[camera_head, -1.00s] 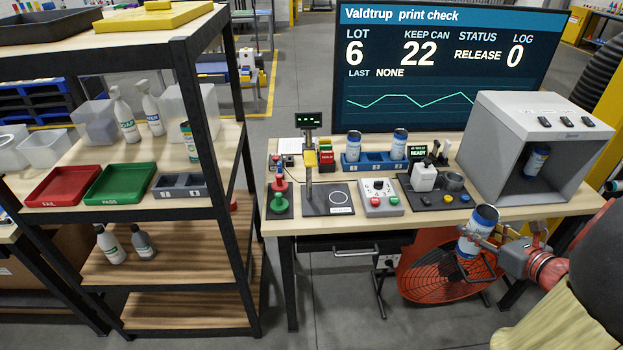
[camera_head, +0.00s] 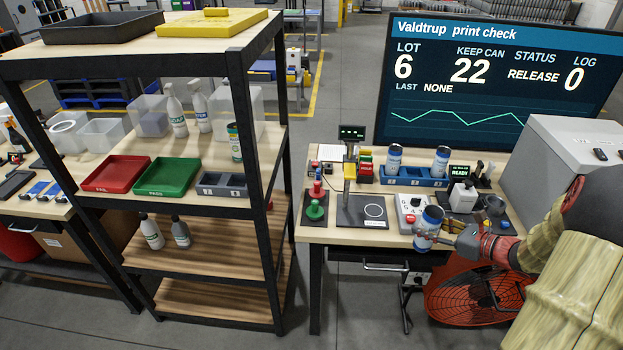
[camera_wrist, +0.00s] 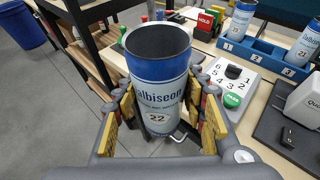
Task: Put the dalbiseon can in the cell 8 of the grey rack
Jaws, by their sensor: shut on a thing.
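My gripper (camera_head: 446,233) is shut on the dalbiseon can (camera_head: 427,229), a blue and white cylinder with an open dark top. In the wrist view the can (camera_wrist: 160,95) stands between the yellow finger pads, its label showing "albiseon" and "22". It is held near the front edge of the workbench. The grey rack (camera_head: 222,192) sits on the left shelving unit's middle shelf, right of the green tray. Its cells look empty; their numbers are too small to read surely. My gripper is well to the right of this rack.
Red tray (camera_head: 116,174) and green tray (camera_head: 167,178) lie left of the grey rack, with bottles and clear bins behind. A dark shelf post (camera_head: 245,130) stands right of the rack. The bench holds a blue rack (camera_head: 414,182) with two cans, a button box (camera_head: 410,205) and a scanner stand (camera_head: 349,180).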

